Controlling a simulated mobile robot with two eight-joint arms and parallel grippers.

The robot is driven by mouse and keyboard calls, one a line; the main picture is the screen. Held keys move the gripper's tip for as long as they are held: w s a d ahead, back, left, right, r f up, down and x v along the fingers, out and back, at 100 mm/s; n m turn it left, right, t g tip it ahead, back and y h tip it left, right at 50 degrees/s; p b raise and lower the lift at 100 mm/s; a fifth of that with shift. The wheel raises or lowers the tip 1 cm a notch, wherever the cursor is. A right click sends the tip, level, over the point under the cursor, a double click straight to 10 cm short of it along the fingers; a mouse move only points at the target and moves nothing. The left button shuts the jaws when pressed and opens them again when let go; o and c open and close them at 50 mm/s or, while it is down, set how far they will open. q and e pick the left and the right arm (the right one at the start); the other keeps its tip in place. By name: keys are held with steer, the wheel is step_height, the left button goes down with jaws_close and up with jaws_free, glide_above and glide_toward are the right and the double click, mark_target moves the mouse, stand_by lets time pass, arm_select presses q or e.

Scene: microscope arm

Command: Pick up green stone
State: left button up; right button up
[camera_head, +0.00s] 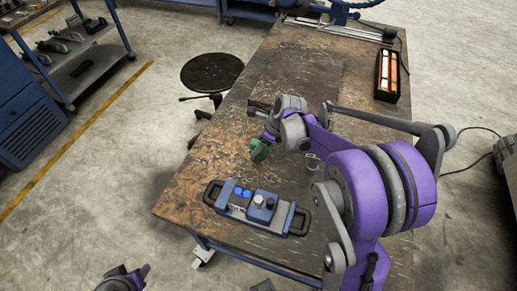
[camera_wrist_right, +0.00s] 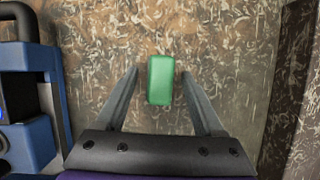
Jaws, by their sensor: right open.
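The green stone (camera_wrist_right: 161,88) is a small green block with rounded edges. In the right wrist view it lies between the fingertips of my right gripper (camera_wrist_right: 160,72), with a gap on each side. My right gripper is open and points down at the worn table. In the head view the stone (camera_head: 260,151) shows partly, just below my right gripper (camera_head: 265,141). Whether the fingers are down at its height I cannot tell. My left gripper (camera_head: 128,279) is at the bottom left, away from the table, and its jaws are unclear.
A blue and grey device with black handles (camera_head: 262,203) stands near the table's front edge, left of the stone in the wrist view. Blue pieces (camera_head: 242,191) sit on it. A small clear or metallic item (camera_head: 312,161) stands right of the stone. A black tray (camera_head: 378,94) is farther back.

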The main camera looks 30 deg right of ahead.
steer(key=shift+w+a+f, duration=0.15)
steer(key=shift+w+f, duration=0.1)
steer(key=shift+f, duration=0.3)
jaws_close()
